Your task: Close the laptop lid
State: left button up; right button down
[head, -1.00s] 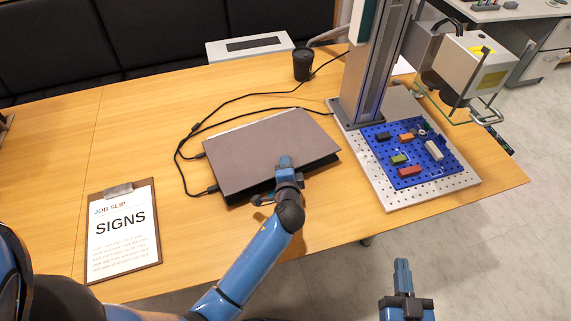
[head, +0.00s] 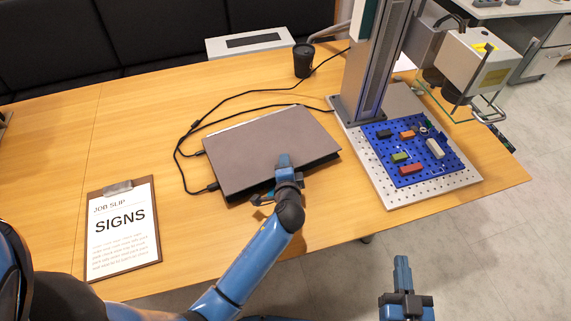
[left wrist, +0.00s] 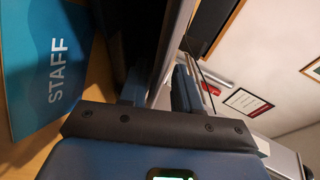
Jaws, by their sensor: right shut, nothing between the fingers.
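The grey laptop (head: 265,150) lies on the table with its lid folded down almost flat over the base. A dark gap shows along its front right edge. My left gripper (head: 284,172) is at the middle of the laptop's front edge, with one finger over the lid. In the left wrist view, the two fingers of my left gripper (left wrist: 158,88) stand apart, on either side of a thin slab edge (left wrist: 172,45) that seems to be the laptop. Whether they touch it is unclear. My right gripper (head: 403,268) is shut and empty, off the table's front edge.
A clipboard (head: 122,232) lies left of the laptop. Black cables run from the laptop's left side to behind it. A black cup (head: 303,60) stands behind. The laser marker column (head: 375,60) and blue pegboard (head: 428,168) stand to the right.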

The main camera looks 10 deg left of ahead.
pick_arm(q)
jog(key=v, duration=1)
jog(key=shift+s+r, duration=0.15)
jog(key=shift+c, duration=0.3)
